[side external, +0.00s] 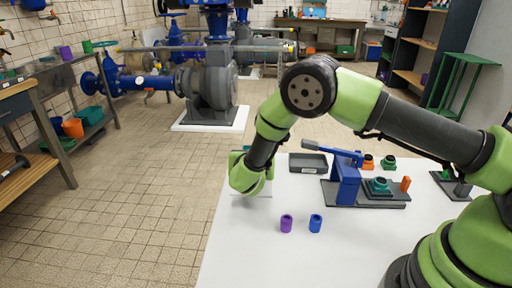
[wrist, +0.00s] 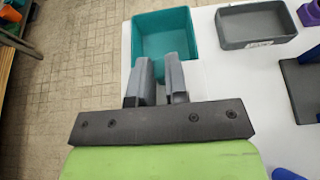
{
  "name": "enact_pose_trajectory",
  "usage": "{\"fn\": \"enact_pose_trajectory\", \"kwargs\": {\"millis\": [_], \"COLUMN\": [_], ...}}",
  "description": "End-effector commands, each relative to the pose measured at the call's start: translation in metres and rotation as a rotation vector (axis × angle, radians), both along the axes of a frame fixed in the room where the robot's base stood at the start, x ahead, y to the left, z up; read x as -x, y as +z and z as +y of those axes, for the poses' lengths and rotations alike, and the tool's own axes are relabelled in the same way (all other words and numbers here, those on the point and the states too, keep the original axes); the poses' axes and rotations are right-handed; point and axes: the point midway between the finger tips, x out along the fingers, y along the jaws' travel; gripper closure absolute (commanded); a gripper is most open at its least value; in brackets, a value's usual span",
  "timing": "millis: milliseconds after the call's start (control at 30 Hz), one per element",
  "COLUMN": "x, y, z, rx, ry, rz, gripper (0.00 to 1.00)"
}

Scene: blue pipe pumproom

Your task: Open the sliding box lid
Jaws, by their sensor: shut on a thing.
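A teal open-topped box (wrist: 165,18) stands at the table's far left edge in the wrist view, and its inside shows. In the side view only a small teal part (side external: 236,157) shows behind my arm. My gripper (wrist: 160,68) is at the box's near side, its two grey fingers overlapping the near wall in the picture. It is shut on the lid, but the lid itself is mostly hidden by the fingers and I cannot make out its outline. In the side view my wrist hides the fingers.
A grey tray (wrist: 257,43) stands right of the box, apart from it. A blue lever clamp (side external: 347,178) on a dark base stands further right. A purple cylinder (side external: 286,223) and a blue cylinder (side external: 316,223) stand in front. The table's front left is clear.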

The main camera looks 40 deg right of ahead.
Motion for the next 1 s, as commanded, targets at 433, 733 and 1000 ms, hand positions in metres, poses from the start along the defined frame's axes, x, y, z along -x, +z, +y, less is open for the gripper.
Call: {"fn": "enact_pose_trajectory", "kwargs": {"millis": [433, 733, 1000], "x": [0.003, 0.003, 0.027], "y": [-0.001, 0.0, 0.015], "z": [0.003, 0.004, 0.029], "rx": [0.001, 0.001, 0.0], "ry": [0.005, 0.003, 0.009], "rz": [0.002, 0.001, 0.002], "gripper": [0.63, 0.6, 0.6]}}
